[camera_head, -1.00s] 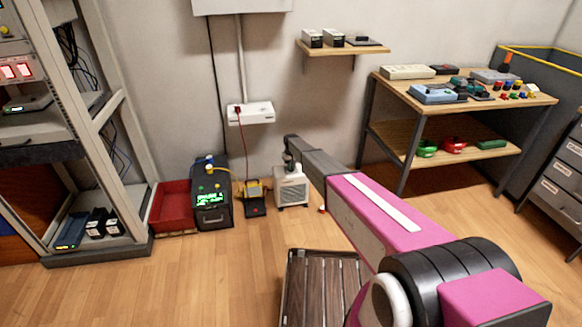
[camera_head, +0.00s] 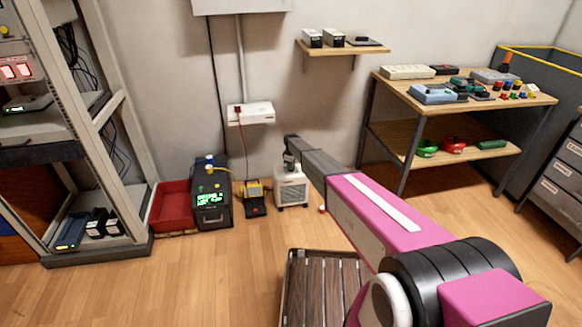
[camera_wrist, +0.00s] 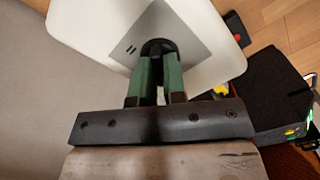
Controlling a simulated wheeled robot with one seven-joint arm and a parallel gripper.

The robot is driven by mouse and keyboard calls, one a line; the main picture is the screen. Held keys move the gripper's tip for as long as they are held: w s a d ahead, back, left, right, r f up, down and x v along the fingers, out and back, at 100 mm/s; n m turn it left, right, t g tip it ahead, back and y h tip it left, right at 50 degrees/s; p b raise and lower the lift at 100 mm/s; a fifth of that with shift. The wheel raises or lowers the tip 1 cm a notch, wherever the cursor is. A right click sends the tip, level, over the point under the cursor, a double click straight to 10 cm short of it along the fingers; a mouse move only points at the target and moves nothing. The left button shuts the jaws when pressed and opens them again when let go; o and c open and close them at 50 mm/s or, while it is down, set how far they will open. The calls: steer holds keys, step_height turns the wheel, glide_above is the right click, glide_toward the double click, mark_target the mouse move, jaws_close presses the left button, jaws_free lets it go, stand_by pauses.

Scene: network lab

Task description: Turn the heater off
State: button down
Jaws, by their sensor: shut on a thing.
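The heater (camera_head: 292,188) is a small white box with a grilled front on the floor by the wall. In the wrist view its white top (camera_wrist: 95,22) carries a grey plate (camera_wrist: 190,38) with a round black knob (camera_wrist: 158,46). My gripper (camera_wrist: 159,64) has its two green fingers shut on the knob from above. In the head view my gripper (camera_head: 289,163) is small at the heater's top, partly behind my arm. The fingers hide part of the knob, so I cannot tell its setting.
A black unit with a green display (camera_head: 212,200), a yellow-and-black device (camera_head: 254,197) and a red bin (camera_head: 172,205) stand left of the heater. A white wall socket box (camera_head: 251,113) hangs above. A wooden workbench (camera_head: 390,133) is to the right.

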steer(key=shift+n, duration=0.5)
steer(key=c, duration=1.2)
jaws_free()
step_height(320, 180, up, 11)
steer(key=shift+f, duration=0.1)
steer(key=s+d+r+m, duration=0.5)
steer(key=s+d, duration=0.4)
steer(key=s, duration=0.8)
steer(key=s+d+r+m, duration=0.5)
steer(key=s+d, duration=0.5)
steer(key=s, duration=0.8)
steer(key=s+d+r+m, duration=0.5)
steer(key=s+d, duration=0.5)
steer(key=s, duration=0.8)
steer(key=shift+s+d+r, duration=0.15)
steer(key=shift+s+r, duration=0.05)
steer(key=shift+r, duration=0.65)
